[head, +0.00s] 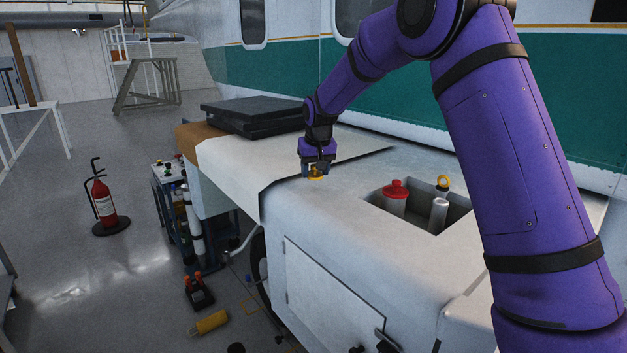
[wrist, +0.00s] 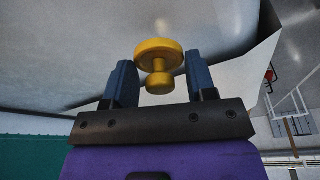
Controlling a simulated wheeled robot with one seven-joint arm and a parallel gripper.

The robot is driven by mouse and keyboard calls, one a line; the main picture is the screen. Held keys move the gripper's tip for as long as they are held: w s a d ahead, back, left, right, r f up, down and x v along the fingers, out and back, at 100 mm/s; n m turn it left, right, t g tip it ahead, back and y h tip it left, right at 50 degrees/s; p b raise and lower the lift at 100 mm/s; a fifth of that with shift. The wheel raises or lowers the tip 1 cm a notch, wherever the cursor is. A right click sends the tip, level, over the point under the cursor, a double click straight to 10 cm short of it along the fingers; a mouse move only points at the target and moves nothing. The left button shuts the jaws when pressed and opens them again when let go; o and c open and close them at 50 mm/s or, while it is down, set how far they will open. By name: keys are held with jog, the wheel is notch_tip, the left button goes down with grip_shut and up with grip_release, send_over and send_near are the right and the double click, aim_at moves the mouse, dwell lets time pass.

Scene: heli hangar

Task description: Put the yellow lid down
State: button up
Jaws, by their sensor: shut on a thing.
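The yellow lid (head: 316,178) is a round disc with a knob. My gripper (head: 317,170) points down and is shut on it, over the pale top of the white cart (head: 345,215), left of the recess. In the wrist view the knob of the lid (wrist: 158,48) sits between the two blue-grey fingers, with the disc beyond the fingertips. The disc is close to the pale surface; I cannot tell whether it touches.
A recess (head: 460,217) in the cart top holds a red-capped container (head: 395,198), a pale cylinder (head: 438,213) and a yellow-ringed item (head: 443,184). A black case (head: 255,115) lies at the back left. The pale top around my gripper is clear.

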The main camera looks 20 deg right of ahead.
aim_at(314, 174)
jog(key=shift+w+a, duration=0.1)
jog(key=shift+w, duration=0.2)
jog(key=shift+s+x, duration=0.2)
jog(key=shift+x, duration=0.65)
jog(key=shift+s+x, duration=0.15)
jog(key=shift+x, duration=0.7)
jog(key=shift+f, duration=0.25)
jog(key=o, duration=0.9)
jog(key=v, duration=1.2)
jog(key=shift+r, duration=0.2)
